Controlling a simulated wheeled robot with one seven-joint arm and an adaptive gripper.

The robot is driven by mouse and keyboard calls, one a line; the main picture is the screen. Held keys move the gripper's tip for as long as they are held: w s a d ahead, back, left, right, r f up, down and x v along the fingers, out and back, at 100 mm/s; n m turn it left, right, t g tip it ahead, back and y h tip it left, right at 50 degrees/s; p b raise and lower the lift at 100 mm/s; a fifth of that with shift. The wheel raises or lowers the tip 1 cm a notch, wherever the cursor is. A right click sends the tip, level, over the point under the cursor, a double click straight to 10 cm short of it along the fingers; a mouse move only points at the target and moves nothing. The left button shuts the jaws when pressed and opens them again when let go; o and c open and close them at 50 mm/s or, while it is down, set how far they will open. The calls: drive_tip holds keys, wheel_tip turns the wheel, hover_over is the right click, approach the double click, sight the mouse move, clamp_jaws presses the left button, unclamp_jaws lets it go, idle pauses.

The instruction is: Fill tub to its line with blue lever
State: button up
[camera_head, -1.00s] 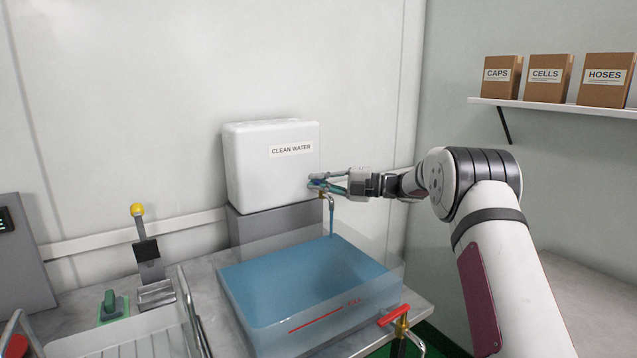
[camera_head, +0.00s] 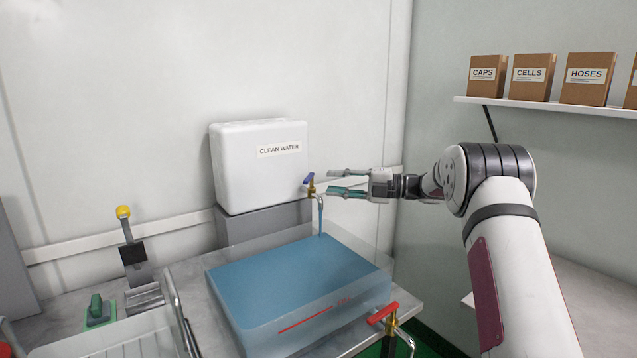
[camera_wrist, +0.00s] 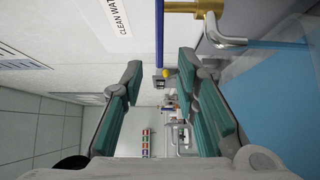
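A thin bluish stream (camera_head: 321,222) appears below the spout. The clear tub (camera_head: 368,312) holds blue water (camera_head: 295,275). A red line (camera_head: 312,316) marks its front wall; the water surface looks near it, but I cannot tell exactly.
A red-handled tap (camera_head: 383,313) stands at the tub's front right corner. A yellow-knobbed lever (camera_head: 124,212), a green switch (camera_head: 97,310) and a rack (camera_head: 140,345) are at left. A shelf (camera_head: 545,106) with boxes is at right.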

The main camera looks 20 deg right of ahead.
drive_tip(key=shift+v, duration=1.9)
idle(2.6)
